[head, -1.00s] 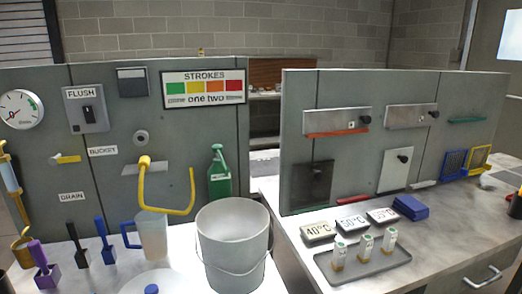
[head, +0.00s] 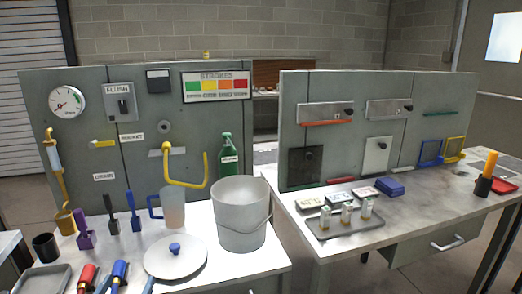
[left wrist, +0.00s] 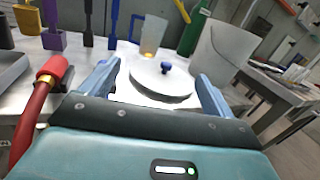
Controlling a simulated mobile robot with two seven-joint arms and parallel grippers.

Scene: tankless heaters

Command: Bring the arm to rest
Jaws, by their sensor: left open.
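My left gripper (head: 127,284) just shows at the bottom edge of the head view, with its pale blue fingers apart. In the left wrist view the same gripper (left wrist: 157,74) is open, with nothing held between its fingers. A round white lid with a blue knob (head: 175,262) lies on the bench beyond the fingertips. In the left wrist view the lid (left wrist: 150,82) appears between the fingers. Most of my left arm is out of the head view. My right gripper is not in view.
A grey bucket (head: 240,225) and a clear jug (head: 173,208) stand behind the lid. Red (head: 87,277) and blue (head: 119,271) fittings lie close to the left gripper. A grey tray with small vials (head: 345,229) sits on the right bench. Panels (head: 130,150) stand behind.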

